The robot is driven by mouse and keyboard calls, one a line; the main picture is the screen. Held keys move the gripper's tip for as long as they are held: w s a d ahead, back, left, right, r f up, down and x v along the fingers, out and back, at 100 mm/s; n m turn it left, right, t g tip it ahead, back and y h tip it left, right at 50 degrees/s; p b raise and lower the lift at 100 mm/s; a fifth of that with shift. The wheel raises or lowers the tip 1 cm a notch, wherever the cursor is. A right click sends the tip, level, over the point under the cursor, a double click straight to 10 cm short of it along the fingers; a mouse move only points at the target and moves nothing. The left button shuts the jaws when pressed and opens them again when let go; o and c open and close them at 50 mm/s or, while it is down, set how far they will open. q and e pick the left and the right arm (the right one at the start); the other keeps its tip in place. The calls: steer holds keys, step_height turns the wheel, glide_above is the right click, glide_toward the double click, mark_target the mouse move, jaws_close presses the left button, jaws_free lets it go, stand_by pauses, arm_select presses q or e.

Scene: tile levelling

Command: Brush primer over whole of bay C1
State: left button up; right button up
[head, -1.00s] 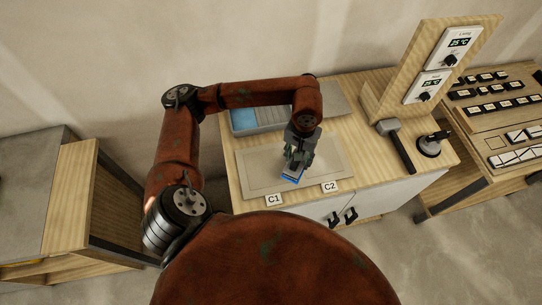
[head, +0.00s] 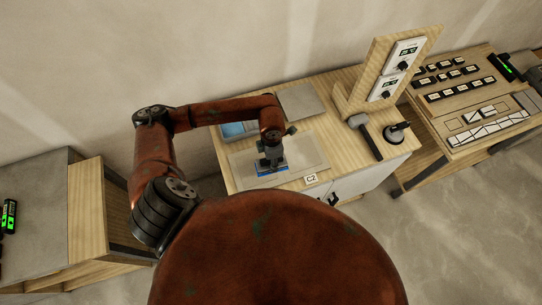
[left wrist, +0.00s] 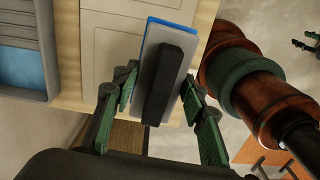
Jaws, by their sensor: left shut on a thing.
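My left gripper (head: 271,158) is shut on the dark handle (left wrist: 168,75) of a flat brush pad with a blue edge. The pad (head: 272,170) is over the front middle of the light board with the bays, around where C1 and C2 meet. I cannot tell whether it touches the surface. Bay C1 (head: 244,167) is the left part of the board, and bay C2 (head: 307,151) is the right part with its label showing. The C1 label is hidden. My right gripper is not in view.
A tray with a blue part (head: 236,130) stands behind the board at left, with a grey plate (head: 300,103) beside it. A mallet (head: 365,136) and a suction-cup tool (head: 396,132) lie to the right. A wooden stand (head: 378,75) carries two dials.

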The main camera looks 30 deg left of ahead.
arm_select(q)
steer(key=shift+s+f+n, duration=0.1)
steer(key=shift+n, duration=0.3)
steer(key=shift+f+b, duration=0.3)
steer(key=shift+f, duration=0.25)
step_height(320, 180, down, 5)
steer(key=shift+r+b, duration=0.1)
steer(key=shift+b, duration=1.1)
steer(key=shift+f, duration=0.5)
